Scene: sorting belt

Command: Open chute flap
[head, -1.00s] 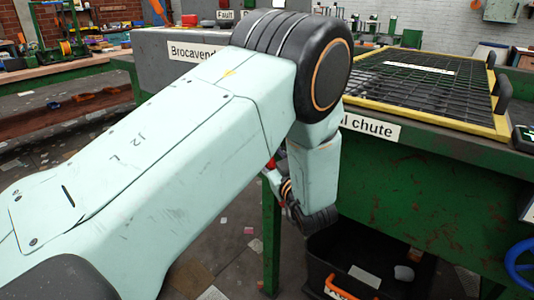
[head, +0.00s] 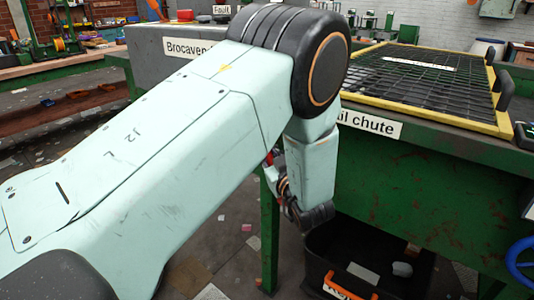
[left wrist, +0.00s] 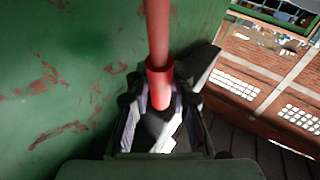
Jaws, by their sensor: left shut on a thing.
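In the left wrist view a red bar (left wrist: 158,35) with a thicker red collar (left wrist: 160,85) runs down between the fingers of my left gripper (left wrist: 160,106). The gripper is shut on this red bar. Beside it is a green, rust-worn metal surface (left wrist: 60,75). In the head view my left arm covers much of the middle, and its dark wrist end hangs at the left end of the green chute table (head: 430,200). A label reading "...il chute" (head: 368,124) is on that table's edge. I cannot make out the flap itself. My right gripper is not in view.
A yellow-framed mesh grate (head: 425,85) lies on the chute table. A black crate (head: 390,262) with an orange handle stands on the floor below. A blue wheel (head: 520,262) is at the right edge. A grey labelled housing (head: 150,45) stands behind my arm.

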